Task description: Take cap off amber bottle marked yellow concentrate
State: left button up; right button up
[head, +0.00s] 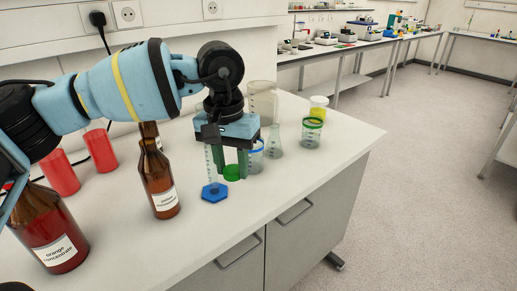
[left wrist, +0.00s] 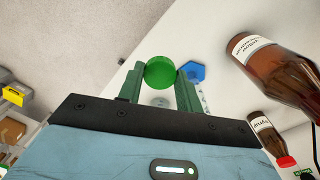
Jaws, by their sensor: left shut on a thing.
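The amber bottle (head: 161,183) with a white label stands upright on the bench, left of my left gripper. The label seems to read yellow concentrate. It also shows at the right of the left wrist view (left wrist: 282,72). Its neck shows no coloured cap in the head view. My left gripper (head: 232,170) is shut on a round green cap (left wrist: 160,73), held between its two green fingers. The gripper points down, to the right of the bottle and apart from it. My right gripper is not in view.
The orange concentrate bottle (head: 48,232) stands at front left, with red containers (head: 101,150) behind. A measuring cylinder with a blue base (head: 214,192) is close to the gripper. A flask (head: 276,142) and a green-rimmed beaker (head: 311,133) stand to the right. The bench's front strip is clear.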

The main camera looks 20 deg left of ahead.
aim_at(154, 169)
jog(key=z, duration=0.4)
jog(key=i+z, duration=0.1)
jog(key=z, duration=1.2)
jog(key=i+j+z, duration=0.1)
jog(key=z, duration=0.7)
jog(key=i+j+z, duration=0.1)
jog(key=j+z, duration=0.15)
jog(key=z, duration=0.15)
jog(key=j+z, duration=0.2)
jog(key=z, duration=0.2)
jog(key=j+u, duration=0.1)
jog(key=u, duration=0.25)
jog(key=j+u, duration=0.15)
jog(key=u, duration=0.25)
jog(key=i+j+u, duration=0.1)
jog(key=u, duration=0.7)
jog(key=j+u, duration=0.15)
jog(key=u, duration=0.7)
jog(key=j+u, duration=0.15)
jog(key=u, duration=0.75)
jog(key=i+u, duration=0.1)
jog(key=u, duration=0.8)
jog(key=i+j, duration=0.05)
